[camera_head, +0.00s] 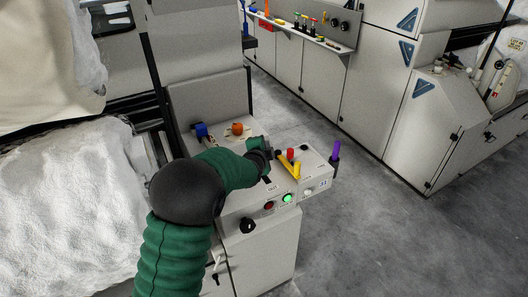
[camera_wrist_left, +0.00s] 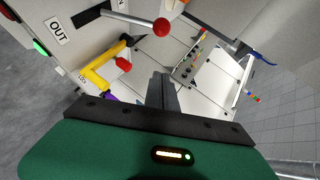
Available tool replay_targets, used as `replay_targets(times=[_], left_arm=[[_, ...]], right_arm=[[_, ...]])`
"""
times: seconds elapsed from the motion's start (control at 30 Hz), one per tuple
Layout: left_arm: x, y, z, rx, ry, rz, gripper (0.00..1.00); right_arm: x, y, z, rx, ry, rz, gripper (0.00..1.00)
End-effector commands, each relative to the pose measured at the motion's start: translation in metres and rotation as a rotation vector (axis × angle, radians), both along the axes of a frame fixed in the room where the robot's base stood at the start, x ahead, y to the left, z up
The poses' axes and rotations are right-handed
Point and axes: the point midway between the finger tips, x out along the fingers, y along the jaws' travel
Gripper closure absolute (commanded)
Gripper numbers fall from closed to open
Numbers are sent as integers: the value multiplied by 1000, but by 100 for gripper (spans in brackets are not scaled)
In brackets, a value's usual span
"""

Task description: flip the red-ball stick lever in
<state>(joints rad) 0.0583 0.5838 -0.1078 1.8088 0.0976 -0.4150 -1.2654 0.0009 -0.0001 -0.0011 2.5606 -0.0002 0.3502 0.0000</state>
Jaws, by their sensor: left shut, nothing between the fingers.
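In the head view my left gripper (camera_head: 266,156) is over the machine's control panel, left of the yellow lever (camera_head: 287,164). I cannot make out the stick lever there; the gripper and arm cover part of the panel. My right gripper is not in view.
A second red knob (camera_head: 291,153) sits by the yellow lever, and a purple handle (camera_head: 335,153) stands at the panel's right end. An orange knob (camera_head: 237,129) and a blue one (camera_head: 201,130) are behind my gripper. A lit green button (camera_head: 287,198) is in front. Grey floor lies right.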

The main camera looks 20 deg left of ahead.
Motion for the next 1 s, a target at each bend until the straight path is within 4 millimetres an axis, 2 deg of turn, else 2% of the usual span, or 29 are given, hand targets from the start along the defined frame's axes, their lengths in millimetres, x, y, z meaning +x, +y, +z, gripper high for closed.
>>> replay_targets(times=[0.13,0.3,0.53,0.8,0.9,0.97,1.0], left_arm=[[-27,0,11,-4,1,3,100],[-46,-9,23,1,0,2,100],[-48,-15,25,5,2,2,100],[-48,-10,23,1,2,2,100],[-57,-13,17,-53,25,15,100],[-75,-23,3,-150,77,43,100],[-94,-33,-10,-244,129,76,100]], right_arm=[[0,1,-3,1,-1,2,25],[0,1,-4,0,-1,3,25],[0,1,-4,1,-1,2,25],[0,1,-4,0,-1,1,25],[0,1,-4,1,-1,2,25],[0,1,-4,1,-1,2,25],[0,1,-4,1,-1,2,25]])
